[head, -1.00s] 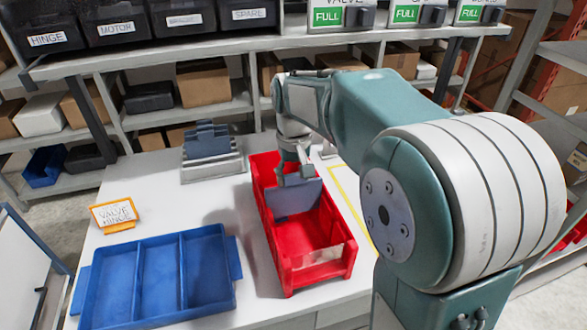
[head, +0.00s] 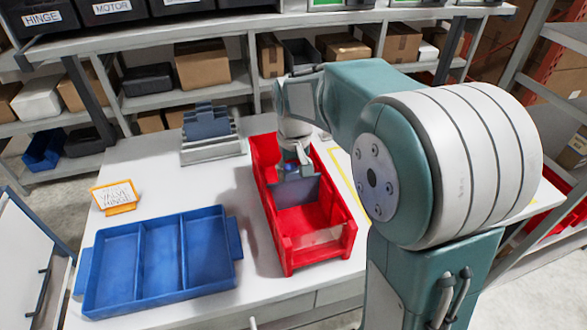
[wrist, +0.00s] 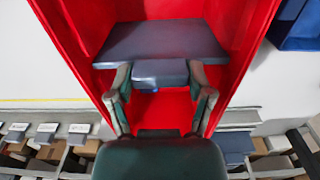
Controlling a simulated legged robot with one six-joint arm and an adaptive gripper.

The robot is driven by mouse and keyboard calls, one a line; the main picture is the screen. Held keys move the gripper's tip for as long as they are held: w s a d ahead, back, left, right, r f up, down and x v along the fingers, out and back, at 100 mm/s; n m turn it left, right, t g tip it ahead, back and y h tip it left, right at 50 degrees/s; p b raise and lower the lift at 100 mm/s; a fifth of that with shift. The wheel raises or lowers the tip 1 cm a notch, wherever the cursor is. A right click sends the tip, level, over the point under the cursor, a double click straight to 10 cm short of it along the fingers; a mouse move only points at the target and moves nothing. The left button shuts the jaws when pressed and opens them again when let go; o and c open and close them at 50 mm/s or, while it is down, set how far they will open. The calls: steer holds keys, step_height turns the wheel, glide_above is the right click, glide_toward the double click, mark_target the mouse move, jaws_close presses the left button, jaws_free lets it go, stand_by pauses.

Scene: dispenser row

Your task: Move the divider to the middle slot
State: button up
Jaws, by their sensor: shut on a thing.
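The divider (head: 296,190) is a flat grey-blue plate. It stands across the inside of the red bin (head: 341,240), between its long side walls, around the middle of its length. My gripper (head: 294,168) reaches down into the bin from above and is shut on the divider's top tab. In the wrist view the fingers of my gripper (wrist: 160,78) press the tab from both sides, and the divider (wrist: 160,40) spans most of the bin's width. The divider's lower edge and the slots in the walls are not clear, so I cannot tell whether it sits in a slot.
A blue three-part tray (head: 160,262) lies left of the bin. A grey rack (head: 212,147) holding blue-grey plates stands behind, left of the bin. An orange-framed sign (head: 116,197) stands at the left. The white table (head: 170,190) is bare between them.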

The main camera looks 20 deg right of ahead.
steer(key=o, duration=1.2)
steer(key=shift+o, duration=0.2)
step_height(320, 180, up, 12)
steer(key=s+f+t, duration=0.2)
steer(key=s, duration=0.8)
steer(key=s+f+t, duration=0.2)
steer(key=s+t, duration=0.1)
steer(key=s, duration=0.8)
steer(key=shift+f+t, duration=0.25)
steer(key=shift+t, duration=0.05)
